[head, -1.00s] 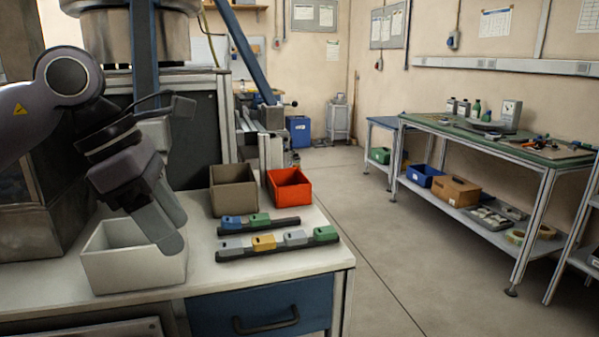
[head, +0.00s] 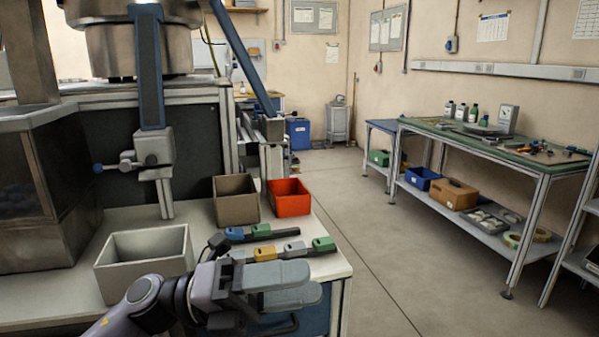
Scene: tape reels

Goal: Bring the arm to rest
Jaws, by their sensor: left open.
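My left arm comes in from the bottom of the head view, with its left gripper (head: 312,282) low in front of the near counter's front right part. Its grey fingers point right and look slightly apart, with nothing seen between them. The gripper is clear of the white box (head: 140,272) and hides part of the front tool rail and the blue drawer (head: 318,312). My right gripper is not in view.
On the counter (head: 88,240) stand a brown box (head: 236,207) and a red box (head: 290,204). Two dark rails carry coloured blocks, such as a yellow one (head: 266,253). A machine post (head: 150,80) rises behind. The floor (head: 400,240) to the right is clear.

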